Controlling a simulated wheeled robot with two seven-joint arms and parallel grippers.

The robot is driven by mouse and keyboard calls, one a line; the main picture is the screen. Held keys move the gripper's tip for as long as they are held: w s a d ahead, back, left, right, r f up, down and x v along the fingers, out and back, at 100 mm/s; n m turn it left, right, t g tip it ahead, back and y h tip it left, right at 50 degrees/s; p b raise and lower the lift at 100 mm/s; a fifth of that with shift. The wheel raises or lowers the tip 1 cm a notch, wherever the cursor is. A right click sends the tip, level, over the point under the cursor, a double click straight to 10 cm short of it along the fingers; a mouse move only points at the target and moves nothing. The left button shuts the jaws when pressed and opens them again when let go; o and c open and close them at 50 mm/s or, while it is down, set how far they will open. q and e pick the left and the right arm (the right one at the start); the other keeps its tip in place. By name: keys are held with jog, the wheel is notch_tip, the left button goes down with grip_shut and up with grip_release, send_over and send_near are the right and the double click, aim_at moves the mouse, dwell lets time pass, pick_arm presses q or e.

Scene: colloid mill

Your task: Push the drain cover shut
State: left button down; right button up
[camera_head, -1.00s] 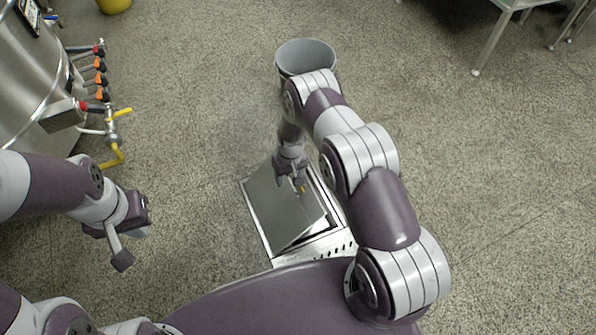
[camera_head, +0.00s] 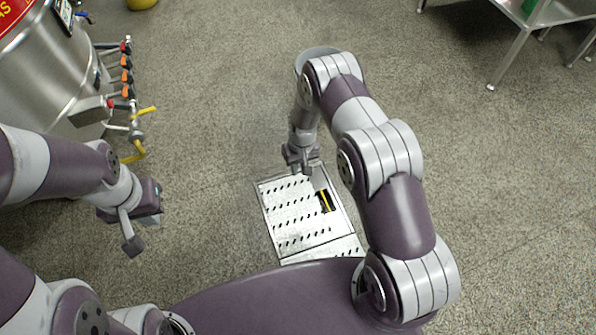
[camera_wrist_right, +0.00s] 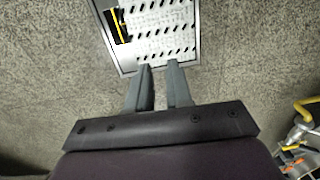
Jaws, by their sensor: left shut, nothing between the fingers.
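The drain cover (camera_head: 290,213), a pale metal plate with rows of dark slots, lies flat in its rectangular floor frame as far as I can tell. A dark opening with a yellow strip (camera_head: 326,201) shows at its right side. The cover also shows in the right wrist view (camera_wrist_right: 160,42). My right gripper (camera_head: 301,172) is just above the far edge of the drain; its fingers (camera_wrist_right: 160,68) point at the frame edge with a narrow empty gap between them. My left gripper (camera_head: 132,247) is shut and empty, well left of the drain.
A steel machine (camera_head: 45,75) with a yellow-handled valve (camera_head: 140,112) stands at the left. A grey bucket (camera_head: 306,56) is partly hidden behind my right arm. A metal table (camera_head: 530,20) is at the top right. Open floor surrounds the drain.

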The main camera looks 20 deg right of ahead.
pick_arm(q)
jog(key=shift+r, duration=0.6)
pick_arm(e)
notch_tip(320, 180, up, 3)
jog(key=shift+f, duration=0.2)
jog(key=shift+d, duration=0.1)
